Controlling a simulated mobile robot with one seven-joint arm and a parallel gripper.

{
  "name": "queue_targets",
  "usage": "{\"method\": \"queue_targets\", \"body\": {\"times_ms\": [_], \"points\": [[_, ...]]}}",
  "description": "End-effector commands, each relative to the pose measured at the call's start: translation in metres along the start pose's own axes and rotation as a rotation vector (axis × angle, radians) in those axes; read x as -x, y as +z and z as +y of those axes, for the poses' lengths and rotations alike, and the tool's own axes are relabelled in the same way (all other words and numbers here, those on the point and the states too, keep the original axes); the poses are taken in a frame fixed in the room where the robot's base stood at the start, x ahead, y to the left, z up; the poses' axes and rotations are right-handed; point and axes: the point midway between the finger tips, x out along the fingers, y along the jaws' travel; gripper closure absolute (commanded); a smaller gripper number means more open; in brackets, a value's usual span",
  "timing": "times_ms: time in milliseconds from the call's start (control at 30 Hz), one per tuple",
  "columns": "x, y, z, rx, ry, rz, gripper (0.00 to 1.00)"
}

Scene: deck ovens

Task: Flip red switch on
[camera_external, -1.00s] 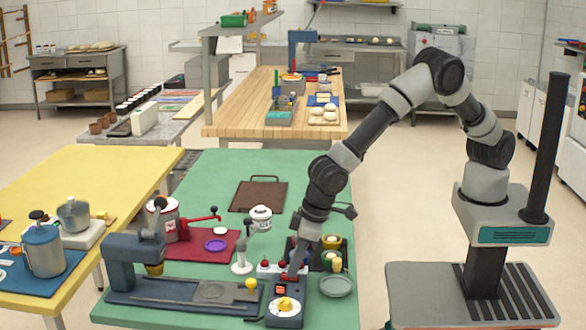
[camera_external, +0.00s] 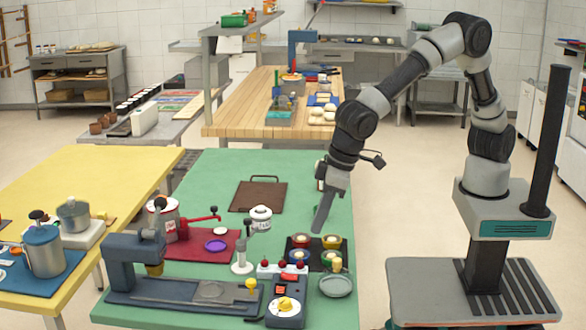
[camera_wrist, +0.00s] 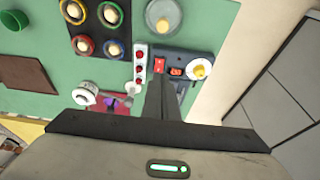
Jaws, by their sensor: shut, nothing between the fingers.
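The red switch (camera_wrist: 159,66) is on a dark control box (camera_external: 285,319). In the wrist view the switch is at one end of the box, beside a small red-orange display (camera_wrist: 176,71) and a white knob with a yellow centre (camera_wrist: 199,68). In the external view the red switch (camera_external: 287,277) is at the far end of the box. My gripper (camera_external: 319,226) is shut and empty, above the green table, up and to the right of the box, apart from it. In the wrist view my fingers (camera_wrist: 158,86) overlap the box just below the switch. I cannot tell the switch's position.
A white strip with red buttons (camera_external: 268,270) is beside the box. A dark tray with several coloured round items (camera_external: 316,241) and a grey-green dish (camera_external: 336,286) are to the right. A grey press (camera_external: 135,265) stands left.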

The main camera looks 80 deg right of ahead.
Motion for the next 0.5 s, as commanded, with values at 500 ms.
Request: {"method": "queue_targets", "body": {"times_ms": [500], "points": [[-0.006, -0.017, -0.001, 0.0, -0.005, 0.061, 1.0]]}}
